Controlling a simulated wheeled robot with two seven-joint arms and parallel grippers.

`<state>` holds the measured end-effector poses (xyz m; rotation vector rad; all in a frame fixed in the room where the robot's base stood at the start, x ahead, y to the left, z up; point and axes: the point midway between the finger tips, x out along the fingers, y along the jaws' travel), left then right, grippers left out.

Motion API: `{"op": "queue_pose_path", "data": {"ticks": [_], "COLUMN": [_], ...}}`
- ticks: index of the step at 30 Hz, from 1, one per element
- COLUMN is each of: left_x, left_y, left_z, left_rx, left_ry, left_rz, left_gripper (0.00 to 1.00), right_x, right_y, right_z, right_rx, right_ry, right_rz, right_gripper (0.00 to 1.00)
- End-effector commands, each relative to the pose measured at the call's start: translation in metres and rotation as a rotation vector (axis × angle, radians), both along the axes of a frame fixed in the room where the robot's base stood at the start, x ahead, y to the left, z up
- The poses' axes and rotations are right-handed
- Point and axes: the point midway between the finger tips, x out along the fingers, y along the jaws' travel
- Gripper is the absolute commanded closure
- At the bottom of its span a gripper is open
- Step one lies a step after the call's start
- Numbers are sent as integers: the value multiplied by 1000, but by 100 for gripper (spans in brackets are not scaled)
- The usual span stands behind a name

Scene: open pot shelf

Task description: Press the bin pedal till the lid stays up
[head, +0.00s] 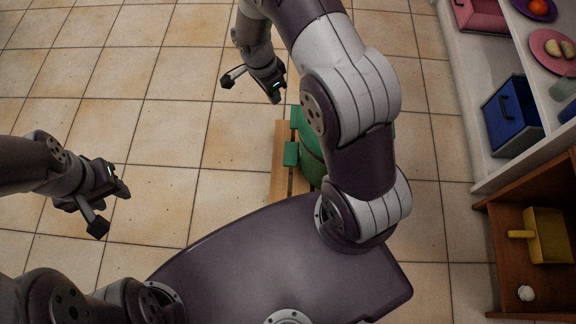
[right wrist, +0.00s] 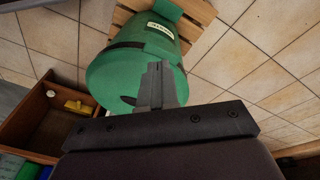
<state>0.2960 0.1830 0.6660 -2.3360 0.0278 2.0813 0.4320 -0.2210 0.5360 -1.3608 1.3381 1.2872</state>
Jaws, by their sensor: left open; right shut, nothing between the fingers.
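Green blocks show beside the bin in the head view; one (head: 291,153) may be the pedal, but I cannot tell for sure. My right gripper (head: 276,96) is shut and empty, up-left of the bin; its fingers (right wrist: 158,70) overlap the bin in the wrist view, contact unclear. My left gripper (head: 121,190) is open and empty, left of the bin.
At the right stands an open shelf (head: 483,177) with a blue box (head: 512,117), pink plate (head: 548,46) and yellow dustpan (head: 547,238). Tiled floor at the left is clear.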

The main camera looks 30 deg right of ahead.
Motion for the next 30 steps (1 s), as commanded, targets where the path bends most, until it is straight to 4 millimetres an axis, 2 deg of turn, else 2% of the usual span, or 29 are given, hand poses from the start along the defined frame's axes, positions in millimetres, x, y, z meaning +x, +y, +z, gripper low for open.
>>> {"op": "queue_pose_path", "data": {"ticks": [1,3,6,7,9,11,20,23,26,30], "left_x": [0,0,0,0,0,0,0,0,0,0], "left_y": [0,0,0,0,0,0,0,0,0,0], "left_z": [-69,-100,-126,-131,-136,-137,-134,-138,-146,-164], "left_rx": [0,0,0,0,0,0,0,0,0,0], "left_ry": [-1,-1,-1,-1,-2,-2,-2,-2,-2,-2], "left_rz": [0,0,0,0,0,0,0,0,0,0], "left_gripper": [57,57,57,57,57,57,57,57,57,57], "right_x": [7,14,20,21,22,22,22,22,20,15], "right_y": [-5,-11,-17,-19,-21,-22,-22,-23,-26,-33], "right_z": [-90,-145,-195,-204,-218,-223,-220,-226,-240,-270], "right_rx": [-31,-76,-125,-135,-152,-160,-164,-164,-164,-163], "right_ry": [-2,-17,-42,-48,-60,-65,-68,-67,-67,-66], "right_rz": [-131,-315,-498,-537,-600,-632,-648,-647,-647,-648], "right_gripper": [100,100,100,100,100,100,100,100,100,100]}}
